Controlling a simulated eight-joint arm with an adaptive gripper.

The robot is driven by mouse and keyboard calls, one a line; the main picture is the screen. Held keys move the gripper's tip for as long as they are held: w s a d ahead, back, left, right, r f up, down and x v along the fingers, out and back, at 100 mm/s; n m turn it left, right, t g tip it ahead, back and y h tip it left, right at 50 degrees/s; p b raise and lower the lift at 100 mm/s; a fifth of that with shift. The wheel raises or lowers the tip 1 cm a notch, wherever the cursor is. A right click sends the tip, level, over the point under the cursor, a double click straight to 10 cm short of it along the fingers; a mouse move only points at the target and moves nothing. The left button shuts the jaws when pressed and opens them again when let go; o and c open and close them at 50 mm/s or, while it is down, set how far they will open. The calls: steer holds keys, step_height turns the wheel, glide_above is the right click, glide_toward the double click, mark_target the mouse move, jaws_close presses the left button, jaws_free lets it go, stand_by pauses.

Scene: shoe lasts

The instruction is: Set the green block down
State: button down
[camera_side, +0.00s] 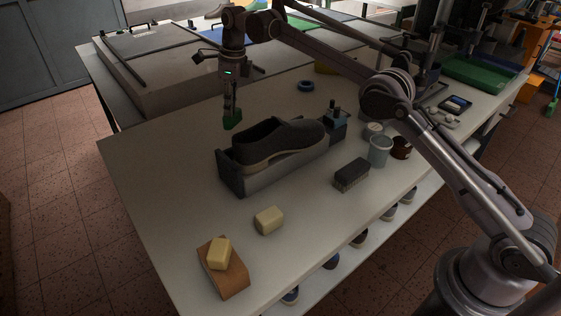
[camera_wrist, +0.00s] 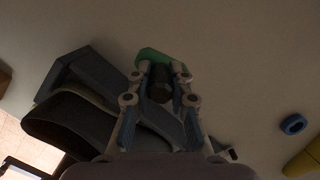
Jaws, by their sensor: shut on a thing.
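The green block (camera_side: 232,121) is between the fingertips of my gripper (camera_side: 229,108), just behind the dark shoe (camera_side: 278,141) in the side view. In the wrist view the green block (camera_wrist: 163,58) sits at the tips of my gripper (camera_wrist: 160,78), which is shut on it. Pale table surface surrounds its far side there. The fingers hide part of the block. I cannot tell whether its underside touches the table.
The shoe rests in a grey holder (camera_side: 233,180) close beside my gripper. A blue ring (camera_side: 306,86) lies behind the shoe. The table's left part (camera_side: 150,165) is clear.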

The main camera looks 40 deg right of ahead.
mark_target(233, 125)
steer(key=shift+f, duration=3.05)
steer(key=shift+f, duration=0.55)
steer(key=c, duration=1.1)
jaws_free()
steer(key=shift+c, duration=0.2)
